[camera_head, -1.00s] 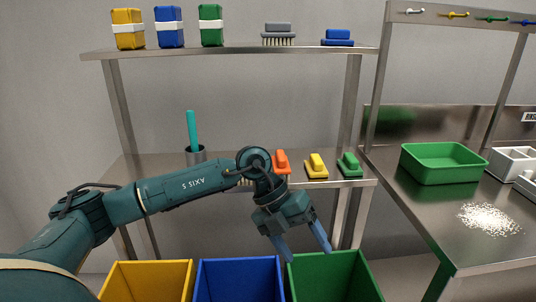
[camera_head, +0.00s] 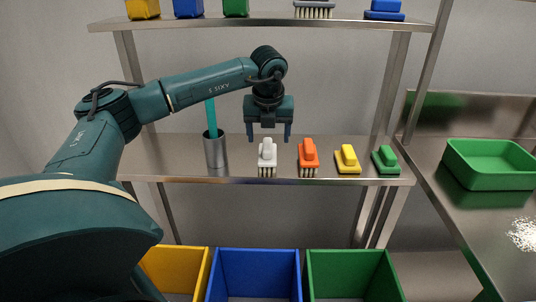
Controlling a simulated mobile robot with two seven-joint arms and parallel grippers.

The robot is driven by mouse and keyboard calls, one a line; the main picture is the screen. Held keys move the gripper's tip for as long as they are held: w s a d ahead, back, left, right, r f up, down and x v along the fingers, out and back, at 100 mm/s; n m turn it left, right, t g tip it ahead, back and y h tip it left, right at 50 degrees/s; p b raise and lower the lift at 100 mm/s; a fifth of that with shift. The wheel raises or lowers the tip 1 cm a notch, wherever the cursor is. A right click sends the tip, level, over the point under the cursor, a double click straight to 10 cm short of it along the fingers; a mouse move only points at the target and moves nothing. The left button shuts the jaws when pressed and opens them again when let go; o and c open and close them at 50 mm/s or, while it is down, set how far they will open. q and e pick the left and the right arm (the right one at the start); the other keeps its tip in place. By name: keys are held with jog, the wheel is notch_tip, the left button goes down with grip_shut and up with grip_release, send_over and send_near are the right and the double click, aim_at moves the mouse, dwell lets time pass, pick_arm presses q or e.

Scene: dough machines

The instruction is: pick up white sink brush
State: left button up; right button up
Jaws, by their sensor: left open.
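The white sink brush (camera_head: 267,158) stands upright on the lower steel shelf, bristles down, near the shelf's front edge. My left gripper (camera_head: 269,136) is open and empty. Its two fingers point down and appear just above and behind the white brush, one to each side of its handle in the picture. I cannot tell whether either finger touches it. My right gripper does not show.
An orange brush (camera_head: 308,158) stands close to the right, then yellow (camera_head: 347,159) and green (camera_head: 385,160) brushes. A metal cup (camera_head: 215,150) with a teal handle stands left. Yellow, blue (camera_head: 254,257) and green bins are below. The upper shelf (camera_head: 265,24) is above my arm.

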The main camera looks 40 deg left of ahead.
aim_at(267, 144)
pick_arm(q)
jog(key=shift+a+x, duration=0.2)
jog(key=shift+x, duration=2.95)
jog(key=shift+r, duration=0.1)
jog(key=shift+c, duration=0.2)
jog(key=c, duration=1.1)
